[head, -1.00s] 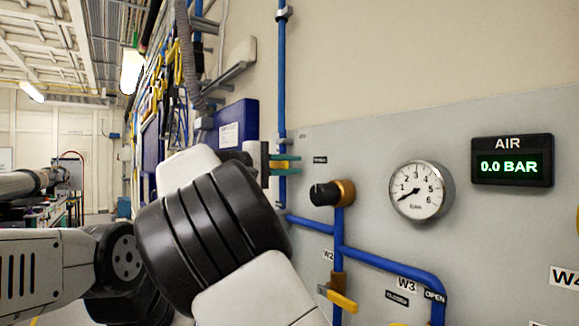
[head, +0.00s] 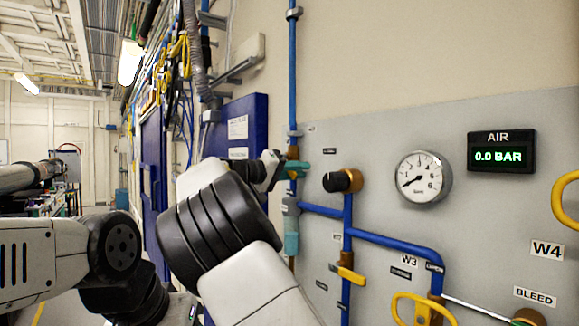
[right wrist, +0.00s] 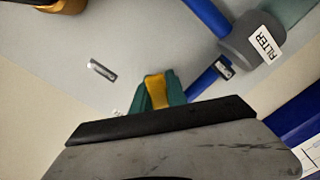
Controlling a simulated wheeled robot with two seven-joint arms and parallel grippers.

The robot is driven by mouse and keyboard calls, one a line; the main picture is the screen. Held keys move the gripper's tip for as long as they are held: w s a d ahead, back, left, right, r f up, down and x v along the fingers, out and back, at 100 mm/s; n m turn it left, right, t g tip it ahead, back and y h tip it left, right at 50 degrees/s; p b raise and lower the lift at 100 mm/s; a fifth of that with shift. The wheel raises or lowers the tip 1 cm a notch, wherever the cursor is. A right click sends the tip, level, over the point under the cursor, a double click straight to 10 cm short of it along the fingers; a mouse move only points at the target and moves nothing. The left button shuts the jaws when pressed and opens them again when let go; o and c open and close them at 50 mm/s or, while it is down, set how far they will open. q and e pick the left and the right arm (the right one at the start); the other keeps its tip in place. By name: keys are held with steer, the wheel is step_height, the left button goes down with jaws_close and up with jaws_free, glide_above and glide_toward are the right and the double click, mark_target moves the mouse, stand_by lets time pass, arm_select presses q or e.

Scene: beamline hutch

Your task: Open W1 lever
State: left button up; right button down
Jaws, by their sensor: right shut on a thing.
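No W1 label is readable. My left gripper is out of view.
A filter (head: 291,232) hangs below the lever. Right of it are a black-and-brass knob (head: 341,181), a gauge (head: 423,177) near zero, and an AIR display (head: 501,152) reading 0.0 BAR. Yellow levers (head: 348,274) sit lower. A blue cabinet (head: 240,130) stands to the left.

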steer(key=m, duration=0.1)
steer(key=w+a+f+m, duration=0.1)
steer(key=m, duration=0.1)
steer(key=f+m, duration=0.1)
steer(key=shift+w+a+m, duration=0.15)
steer(key=shift+w+m, duration=0.15)
steer(key=shift+w, duration=0.1)
steer(key=m, duration=0.1)
steer(key=w+m, duration=0.1)
steer(key=shift+a+f+m, duration=0.25)
steer(key=shift+a+m, duration=0.05)
steer(key=shift+a, duration=0.05)
steer(key=shift+w+a+f+m, duration=0.1)
steer(key=shift+w+a+m, duration=0.25)
steer(key=shift+m, duration=0.4)
steer(key=shift+w+a+m, duration=0.2)
steer(key=shift+w+m, duration=0.25)
steer(key=shift+m, duration=0.3)
steer(key=c, duration=1.3)
jaws_free()
